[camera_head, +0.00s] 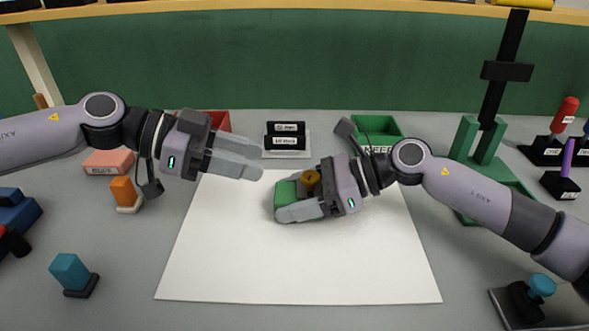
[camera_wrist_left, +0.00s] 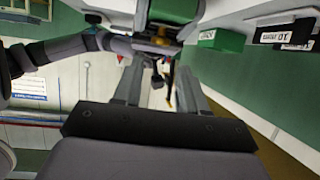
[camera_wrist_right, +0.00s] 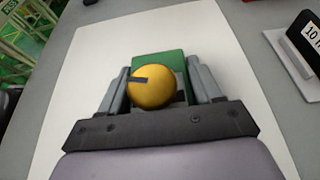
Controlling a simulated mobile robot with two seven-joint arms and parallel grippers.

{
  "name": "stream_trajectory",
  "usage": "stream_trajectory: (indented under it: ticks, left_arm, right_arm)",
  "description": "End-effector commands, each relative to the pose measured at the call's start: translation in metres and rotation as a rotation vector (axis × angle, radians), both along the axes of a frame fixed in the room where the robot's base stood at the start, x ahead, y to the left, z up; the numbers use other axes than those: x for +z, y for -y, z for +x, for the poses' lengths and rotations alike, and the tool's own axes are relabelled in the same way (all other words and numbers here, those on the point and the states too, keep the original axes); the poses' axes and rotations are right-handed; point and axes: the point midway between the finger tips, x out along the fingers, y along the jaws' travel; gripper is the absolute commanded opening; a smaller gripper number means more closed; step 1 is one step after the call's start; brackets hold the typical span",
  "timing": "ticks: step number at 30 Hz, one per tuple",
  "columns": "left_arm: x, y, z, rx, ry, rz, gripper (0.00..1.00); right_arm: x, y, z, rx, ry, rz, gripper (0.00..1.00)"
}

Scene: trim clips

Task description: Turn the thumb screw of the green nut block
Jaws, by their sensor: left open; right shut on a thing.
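The green nut block (camera_head: 286,193) is over the white mat (camera_head: 300,265), with its yellow thumb screw (camera_head: 310,178) on top. My right gripper (camera_head: 300,207) is shut on the green block from the right side. In the right wrist view the block (camera_wrist_right: 160,64) sits between the two fingers, and the round yellow knob (camera_wrist_right: 152,88) with a dark mark faces the camera. I cannot tell whether the block touches the mat. My left gripper (camera_head: 238,157) is open and empty, above and left of the block. Its spread fingers also show in the left wrist view (camera_wrist_left: 160,90).
A red bin (camera_head: 216,120) and a green bin (camera_head: 377,127) stand at the back, with black labelled boxes (camera_head: 287,134) between them. A green stand (camera_head: 485,150) is at right. Orange (camera_head: 124,191) and teal (camera_head: 70,271) pieces lie left. The mat's front is clear.

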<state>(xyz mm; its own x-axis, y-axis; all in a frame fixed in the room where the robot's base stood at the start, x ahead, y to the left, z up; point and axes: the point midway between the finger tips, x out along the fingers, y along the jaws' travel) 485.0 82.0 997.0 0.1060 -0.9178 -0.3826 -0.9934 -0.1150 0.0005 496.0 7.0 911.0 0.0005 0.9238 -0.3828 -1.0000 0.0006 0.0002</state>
Motion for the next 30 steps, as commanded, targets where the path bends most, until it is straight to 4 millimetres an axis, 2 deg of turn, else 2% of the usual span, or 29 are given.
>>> stream_trajectory:
  ticks: [1, 6, 12, 18, 26, 30]
  left_arm:
    - [-0.005, 0.011, 0.001, -0.005, -0.002, 0.002, 0.41]
    - [-0.017, 0.042, 0.004, -0.004, -0.001, 0.001, 0.41]
    - [-0.028, 0.066, 0.008, -0.001, -0.001, 0.001, 0.41]
    - [-0.032, 0.077, 0.009, 0.0, -0.001, 0.0, 0.41]
    - [-0.033, 0.078, 0.009, 0.0, 0.0, 0.0, 0.41]
    - [-0.033, 0.077, 0.009, 0.0, 0.0, 0.0, 0.02]
  right_arm:
    - [0.001, 0.0, 0.0, -0.001, 0.001, 0.001, 0.27]
    - [0.001, 0.0, 0.0, -0.001, 0.001, 0.001, 0.27]
    - [0.001, 0.0, 0.0, 0.0, 0.001, 0.001, 0.27]
    - [0.001, 0.0, 0.0, 0.0, 0.001, 0.001, 0.27]
    - [0.001, 0.0, 0.0, 0.0, 0.001, 0.001, 0.27]
    - [0.001, 0.0, 0.0, 0.0, 0.001, 0.001, 0.27]
